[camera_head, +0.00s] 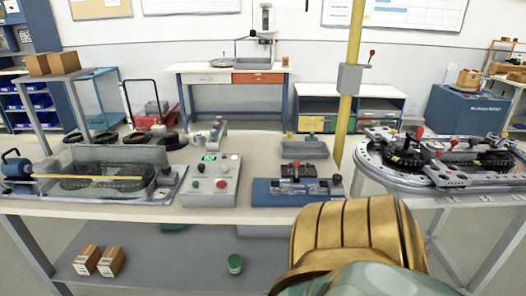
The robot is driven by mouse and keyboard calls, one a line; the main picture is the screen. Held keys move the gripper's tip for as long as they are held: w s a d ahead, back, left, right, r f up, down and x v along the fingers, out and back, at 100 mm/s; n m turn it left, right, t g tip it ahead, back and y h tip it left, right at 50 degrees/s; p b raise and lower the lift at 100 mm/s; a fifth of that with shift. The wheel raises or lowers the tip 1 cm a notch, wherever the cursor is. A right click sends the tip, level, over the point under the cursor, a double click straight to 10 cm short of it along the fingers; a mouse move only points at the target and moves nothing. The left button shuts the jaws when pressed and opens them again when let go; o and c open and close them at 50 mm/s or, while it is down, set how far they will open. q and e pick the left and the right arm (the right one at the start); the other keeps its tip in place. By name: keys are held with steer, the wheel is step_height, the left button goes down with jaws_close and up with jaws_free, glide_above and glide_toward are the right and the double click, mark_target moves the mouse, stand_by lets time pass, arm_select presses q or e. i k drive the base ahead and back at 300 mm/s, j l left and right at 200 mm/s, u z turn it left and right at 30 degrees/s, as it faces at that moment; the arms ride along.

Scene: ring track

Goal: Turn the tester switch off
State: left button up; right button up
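A grey control box (211,180) stands on the workbench (150,210), left of the picture's middle. It has a lit green display (210,157), a green button (196,185), a red button (221,184) and small knobs. I cannot tell which control is the tester switch or how it is set. A blue fixture (265,192) with a dark device and red parts on it stands to the right of the box. Neither gripper is in view. A ribbed gold part with a pale green piece, likely my own arm, fills the bottom right.
A clear-walled tank (115,160) with a yellow rod stands at the bench's left. A grey tray (303,149) lies behind the blue fixture. A yellow post (349,110) rises behind the bench. A round track table (375,165) with devices stands at the right.

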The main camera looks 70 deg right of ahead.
mark_target(202, 167)
steer(key=z, duration=1.85)
steer(key=i+j+z, duration=0.15)
steer(key=i+j, duration=0.15)
steer(key=i, duration=0.25)
